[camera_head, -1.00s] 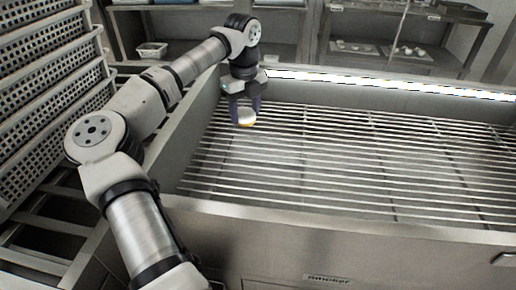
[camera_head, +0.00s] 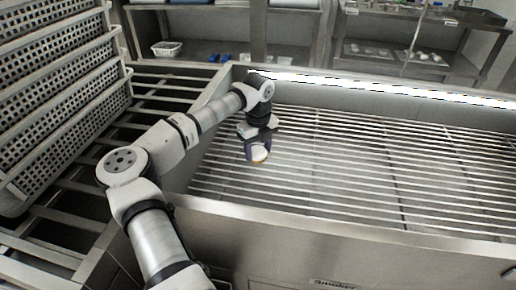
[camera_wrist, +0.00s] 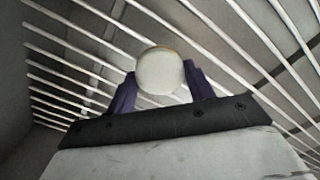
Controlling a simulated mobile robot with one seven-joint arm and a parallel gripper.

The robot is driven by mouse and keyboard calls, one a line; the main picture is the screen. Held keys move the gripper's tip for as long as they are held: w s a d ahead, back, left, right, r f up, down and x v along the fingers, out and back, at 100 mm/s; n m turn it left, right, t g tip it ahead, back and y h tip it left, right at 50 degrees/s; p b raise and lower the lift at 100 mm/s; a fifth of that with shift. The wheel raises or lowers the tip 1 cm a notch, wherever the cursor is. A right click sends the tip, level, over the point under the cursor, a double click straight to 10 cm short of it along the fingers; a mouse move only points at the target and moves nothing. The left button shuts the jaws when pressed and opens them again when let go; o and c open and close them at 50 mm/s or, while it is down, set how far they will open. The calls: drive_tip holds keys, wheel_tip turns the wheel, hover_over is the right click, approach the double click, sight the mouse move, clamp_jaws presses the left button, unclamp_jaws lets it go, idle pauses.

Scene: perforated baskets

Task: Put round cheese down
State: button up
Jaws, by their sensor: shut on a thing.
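The round cheese (camera_head: 259,154) is pale with a yellowish edge and sits between the purple fingers of my gripper (camera_head: 258,150). In the wrist view the cheese (camera_wrist: 160,71) shows as a pale disc, with a purple finger of my gripper (camera_wrist: 159,88) on each side. My gripper is shut on it and points down over the left part of the smoker's bar grate (camera_head: 370,180). I cannot tell whether the cheese touches the bars.
The smoker's steel front rim (camera_head: 330,226) and its left wall bound the grate. Perforated baskets (camera_head: 60,90) are stacked on a slatted rack (camera_head: 165,95) at the left. The grate to the right is empty. Shelves with trays (camera_head: 390,55) stand behind.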

sight(258, 151)
drive_tip(key=shift+f, duration=0.2)
drive_tip(key=o, duration=1.1)
drive_tip(key=shift+r, duration=0.1)
wheel_tip(258, 151, up, 12)
drive_tip(key=shift+r+b, duration=0.1)
drive_tip(key=shift+b, duration=0.3)
